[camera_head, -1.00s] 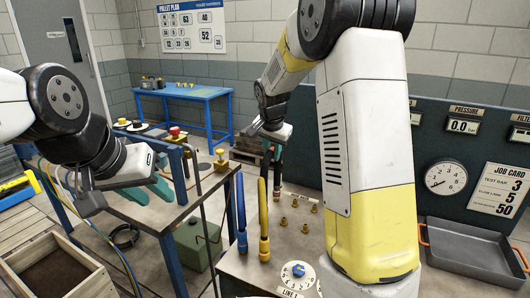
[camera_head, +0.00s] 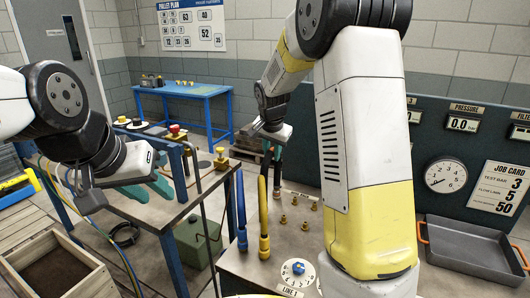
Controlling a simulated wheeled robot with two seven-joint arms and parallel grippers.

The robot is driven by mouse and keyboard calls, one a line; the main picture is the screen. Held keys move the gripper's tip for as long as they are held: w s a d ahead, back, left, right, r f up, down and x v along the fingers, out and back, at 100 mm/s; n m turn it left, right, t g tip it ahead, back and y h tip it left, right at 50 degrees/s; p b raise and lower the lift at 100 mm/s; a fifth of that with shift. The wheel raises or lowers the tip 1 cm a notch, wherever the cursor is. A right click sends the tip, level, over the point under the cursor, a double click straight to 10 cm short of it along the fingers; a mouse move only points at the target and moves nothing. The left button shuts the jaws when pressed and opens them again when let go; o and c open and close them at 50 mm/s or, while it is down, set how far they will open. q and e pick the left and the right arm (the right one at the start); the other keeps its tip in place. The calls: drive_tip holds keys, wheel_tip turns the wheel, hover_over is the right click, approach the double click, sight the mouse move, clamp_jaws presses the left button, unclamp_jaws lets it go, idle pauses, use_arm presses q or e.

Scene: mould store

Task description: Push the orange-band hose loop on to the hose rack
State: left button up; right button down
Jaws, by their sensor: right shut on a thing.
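My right gripper (camera_head: 272,134) is beyond the near bench, past its upright blue and yellow handles. I cannot tell whether this is the hose loop. My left gripper (camera_head: 88,197) hangs at the left, above the side of the wooden crate, and looks empty; its finger gap is unclear. I cannot make out an orange band or surely pick out the hose rack. A dark hose coil (camera_head: 126,234) shows low beside the left table.
The near bench (camera_head: 240,262) carries a blue handle (camera_head: 241,212), a yellow handle (camera_head: 263,222), several brass fittings and a dial (camera_head: 297,272). A grey tray (camera_head: 470,250) lies at right. A wooden crate (camera_head: 85,288) stands lower left. A blue table (camera_head: 190,92) stands behind.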

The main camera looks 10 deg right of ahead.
drive_tip(key=shift+f, duration=0.15)
idle(0.8)
drive_tip(key=c, duration=1.1)
unclamp_jaws()
drive_tip(key=v, duration=0.6)
drive_tip(key=shift+s+r, duration=0.1)
drive_tip(key=shift+r, duration=0.25)
drive_tip(key=shift+s+r, duration=0.25)
drive_tip(key=shift+r, duration=0.25)
